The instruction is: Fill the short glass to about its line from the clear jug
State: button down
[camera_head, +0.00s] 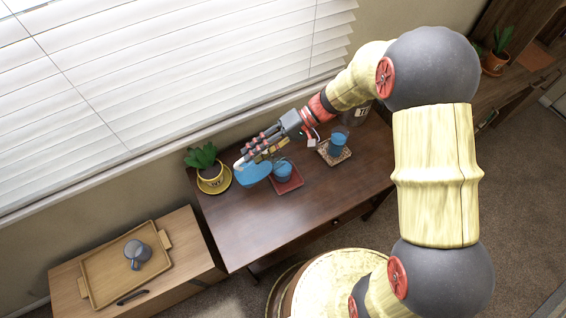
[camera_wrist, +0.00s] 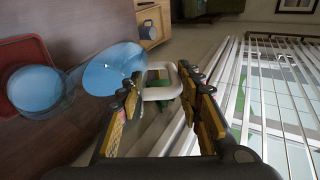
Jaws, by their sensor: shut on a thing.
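Blue liquid in the jug (camera_head: 252,173) also shows as a wide ellipse in the wrist view (camera_wrist: 113,70). A short glass (camera_head: 284,170) with blue liquid stands on a red mat (camera_head: 296,184), just right of the jug; it shows at the left of the wrist view (camera_wrist: 36,92). The jug's clear walls are hard to make out, and I cannot tell its exact tilt or whether liquid is flowing. The glass's line is not visible.
A taller glass of blue liquid (camera_head: 338,142) stands on a patterned coaster (camera_head: 334,158) to the right. A potted plant (camera_head: 203,160) on a yellow saucer (camera_head: 214,187) is close left of the jug. A low cabinet holds a wooden tray (camera_head: 107,275) with a grey mug (camera_head: 137,252). The front desk is clear.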

jog(key=shift+w+d+r+y, duration=0.15)
jog(key=shift+d+r+y, duration=0.2)
jog(key=shift+y, duration=0.15)
dwell(1.9)
